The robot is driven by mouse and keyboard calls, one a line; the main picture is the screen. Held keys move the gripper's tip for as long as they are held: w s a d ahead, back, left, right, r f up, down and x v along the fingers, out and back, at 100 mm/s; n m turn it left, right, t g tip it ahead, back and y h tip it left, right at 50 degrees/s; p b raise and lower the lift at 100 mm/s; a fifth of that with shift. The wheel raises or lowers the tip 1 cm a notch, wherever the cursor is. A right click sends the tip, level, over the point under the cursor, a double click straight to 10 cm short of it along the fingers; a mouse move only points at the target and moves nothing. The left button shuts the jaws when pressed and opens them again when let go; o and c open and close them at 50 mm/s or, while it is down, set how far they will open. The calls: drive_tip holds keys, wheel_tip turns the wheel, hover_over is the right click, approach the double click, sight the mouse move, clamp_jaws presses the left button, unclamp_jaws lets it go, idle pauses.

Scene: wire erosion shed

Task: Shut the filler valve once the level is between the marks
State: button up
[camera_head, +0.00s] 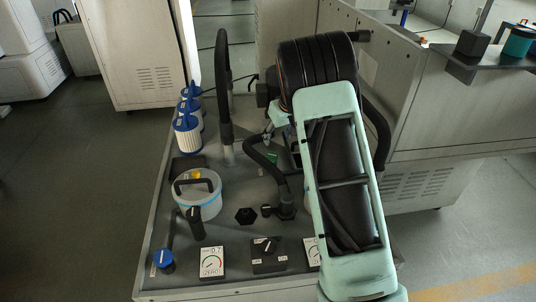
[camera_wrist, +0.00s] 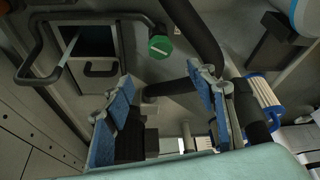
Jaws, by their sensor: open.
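In the wrist view a round green knob (camera_wrist: 160,45) with a pale line across it sits on a grey panel, above and beyond my fingertips. I cannot tell for sure that it is the filler valve. My gripper (camera_wrist: 163,92) has its two blue-padded fingers wide apart, with nothing between them and clear of the knob. In the head view my arm hides most of the gripper. No level between marks can be read.
A translucent, handled container (camera_head: 198,196) stands on the bench, with white-and-blue filters (camera_head: 187,135) behind it. Black hoses (camera_head: 223,90) rise nearby. A dial gauge (camera_head: 212,262) and a black switch box (camera_head: 268,255) line the front. In the wrist view a bent dark pipe (camera_wrist: 37,45) is at upper left.

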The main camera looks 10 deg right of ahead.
sight(272, 155)
drive_tip(key=x, duration=1.2)
drive_tip(key=shift+f, duration=0.4)
drive_tip(key=c, duration=1.2)
drive_tip(key=shift+o, duration=0.2)
drive_tip(key=shift+a+m, duration=0.1)
drive_tip(key=shift+m, duration=0.2)
